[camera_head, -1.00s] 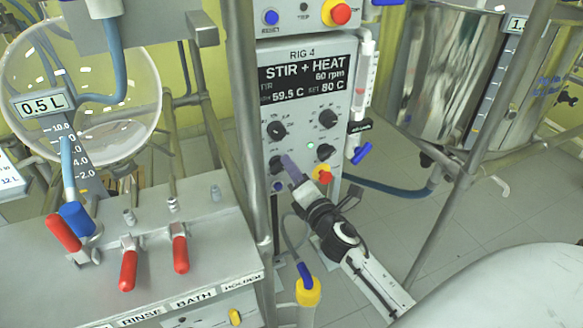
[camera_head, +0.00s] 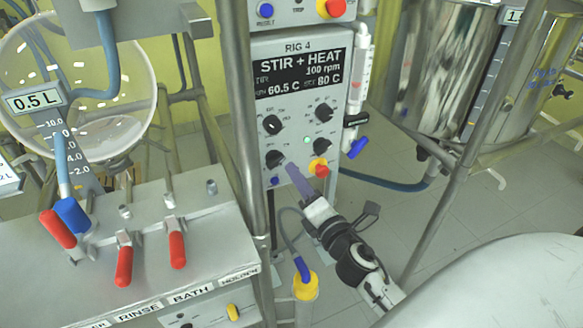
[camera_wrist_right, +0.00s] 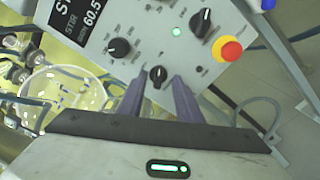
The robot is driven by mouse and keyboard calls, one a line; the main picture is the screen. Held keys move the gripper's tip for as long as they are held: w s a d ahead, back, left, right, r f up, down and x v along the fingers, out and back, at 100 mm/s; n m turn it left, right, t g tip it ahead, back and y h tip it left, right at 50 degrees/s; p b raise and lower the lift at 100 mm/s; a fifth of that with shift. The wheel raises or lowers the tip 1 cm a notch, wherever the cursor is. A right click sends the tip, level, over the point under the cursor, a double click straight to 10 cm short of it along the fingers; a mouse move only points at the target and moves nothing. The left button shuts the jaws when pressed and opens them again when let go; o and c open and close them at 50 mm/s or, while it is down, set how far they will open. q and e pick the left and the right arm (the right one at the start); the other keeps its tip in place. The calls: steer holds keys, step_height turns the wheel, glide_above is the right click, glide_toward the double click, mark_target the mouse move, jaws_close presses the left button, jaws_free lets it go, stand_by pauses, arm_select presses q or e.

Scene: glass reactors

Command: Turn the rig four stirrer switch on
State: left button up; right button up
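The rig four panel (camera_head: 300,100) is a pale box headed "RIG 4". Its display (camera_head: 298,70) reads STIR + HEAT, 100 rpm, 60.5 C and set 80 C. The black lower-left knob (camera_head: 274,158) looks like the stirrer switch; its label is too small to read. In the right wrist view this knob (camera_wrist_right: 158,74) shows in the gap between the fingertips, just beyond them. My right gripper (camera_head: 293,170) is open and empty, its purple fingers slightly apart, below and right of the knob. A green light (camera_head: 306,140) is lit. My left gripper is not in view.
A red button on a yellow base (camera_head: 318,168) sits close right of my fingers. Other knobs (camera_head: 271,124) are above. A steel post (camera_head: 238,110) stands left of the panel.

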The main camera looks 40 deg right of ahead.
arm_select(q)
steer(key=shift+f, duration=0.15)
arm_select(e)
steer(key=v, duration=0.3)
steer(key=shift+s, duration=0.3)
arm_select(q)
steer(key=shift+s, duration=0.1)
